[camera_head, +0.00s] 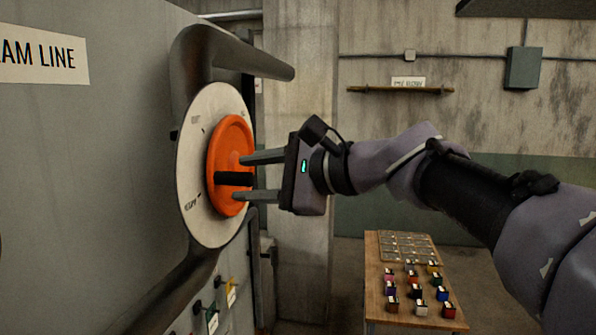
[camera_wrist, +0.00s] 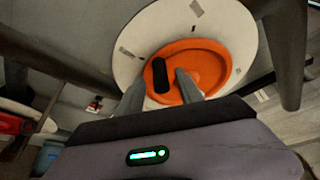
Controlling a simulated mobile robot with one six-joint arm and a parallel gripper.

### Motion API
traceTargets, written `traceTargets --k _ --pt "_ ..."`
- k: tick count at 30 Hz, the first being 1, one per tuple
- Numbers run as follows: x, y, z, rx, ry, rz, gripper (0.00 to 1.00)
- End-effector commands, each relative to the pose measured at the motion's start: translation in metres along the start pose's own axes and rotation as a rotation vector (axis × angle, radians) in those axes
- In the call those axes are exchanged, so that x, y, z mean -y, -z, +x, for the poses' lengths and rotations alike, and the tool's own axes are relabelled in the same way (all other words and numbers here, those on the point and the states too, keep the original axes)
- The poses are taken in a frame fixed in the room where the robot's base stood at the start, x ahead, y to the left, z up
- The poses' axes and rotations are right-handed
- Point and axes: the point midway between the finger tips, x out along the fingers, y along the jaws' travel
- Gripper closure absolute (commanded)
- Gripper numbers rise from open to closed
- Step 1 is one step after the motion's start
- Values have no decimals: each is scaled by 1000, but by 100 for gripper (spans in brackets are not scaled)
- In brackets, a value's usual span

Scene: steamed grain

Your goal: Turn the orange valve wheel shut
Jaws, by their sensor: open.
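The orange valve wheel (camera_head: 232,138) is a disc on a round white plate (camera_head: 192,150) on the grey panel. A black bar (camera_head: 221,179) stands out from its face. In the wrist view the wheel (camera_wrist: 213,62) and the black bar (camera_wrist: 161,76) are ahead of my fingers. My gripper (camera_head: 241,177) is open at the wheel, one finger above the bar and one below it. In the wrist view the fingers of my gripper (camera_wrist: 159,80) lie on either side of the bar. Whether they touch the bar or wheel, I cannot tell.
A thick dark pipe (camera_head: 188,72) curves above the plate and juts right over my gripper; another pipe (camera_head: 190,275) runs below. A sign (camera_head: 40,52) is on the panel. A wooden table (camera_head: 376,285) with several small coloured blocks stands lower right.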

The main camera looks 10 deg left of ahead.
Motion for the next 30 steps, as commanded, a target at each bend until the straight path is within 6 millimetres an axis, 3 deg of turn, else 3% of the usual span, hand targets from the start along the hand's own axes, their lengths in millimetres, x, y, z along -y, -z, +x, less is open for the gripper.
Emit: traceTargets --k 6,16,23,30 --pt "1 -1 29 1 -1 0 57" --pt "0 0 34 0 1 0 57" --pt "0 0 34 0 1 -1 100" --pt "0 0 34 0 1 -1 100"
